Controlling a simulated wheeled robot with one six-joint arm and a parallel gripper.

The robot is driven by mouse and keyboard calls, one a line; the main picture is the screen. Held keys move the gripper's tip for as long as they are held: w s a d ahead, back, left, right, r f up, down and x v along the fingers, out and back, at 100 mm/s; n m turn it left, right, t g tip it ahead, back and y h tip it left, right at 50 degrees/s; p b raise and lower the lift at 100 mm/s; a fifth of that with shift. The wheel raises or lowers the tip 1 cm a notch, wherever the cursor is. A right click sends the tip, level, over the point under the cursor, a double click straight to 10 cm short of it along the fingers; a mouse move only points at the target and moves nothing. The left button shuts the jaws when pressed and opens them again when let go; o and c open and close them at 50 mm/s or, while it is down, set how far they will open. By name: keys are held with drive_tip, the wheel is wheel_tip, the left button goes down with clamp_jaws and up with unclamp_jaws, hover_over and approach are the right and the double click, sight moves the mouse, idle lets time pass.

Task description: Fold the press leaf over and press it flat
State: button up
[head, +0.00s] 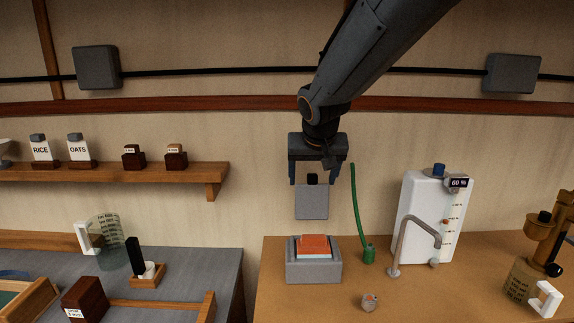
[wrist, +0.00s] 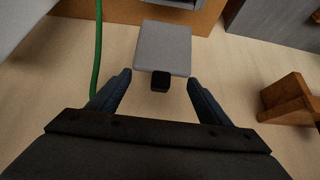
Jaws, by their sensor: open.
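The press leaf (head: 311,203) is a flat grey plate standing upright behind the press base, with a black knob (head: 312,179) on its top edge. The grey press base (head: 313,271) sits on the wooden counter, with a red block (head: 314,243) over a pale layer on top. My gripper (head: 311,176) is above the leaf, fingers pointing down. In the wrist view the leaf (wrist: 163,47) lies ahead, and its knob (wrist: 160,81) is between my open fingertips (wrist: 159,77), with a gap on each side. The leaf's hinge is hard to make out.
A green curved stem (head: 358,215) rises close to the right of the leaf. A white tank (head: 431,218) with a grey spout (head: 420,224) stands farther right. A small cup (head: 369,302) is at the front. A wooden shelf (head: 205,172) with containers is at the left.

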drive_tip(key=c, duration=0.4)
drive_tip(key=s+t+b, duration=0.3)
drive_tip(key=b, duration=1.2)
drive_tip(key=shift+s+f, duration=0.1)
drive_tip(key=shift+f, duration=0.1)
idle(0.4)
drive_tip(key=shift+s+r+b, duration=0.15)
drive_tip(key=shift+s+b, duration=0.1)
drive_tip(key=shift+b, duration=0.7)
drive_tip(key=shift+o, duration=1.4)
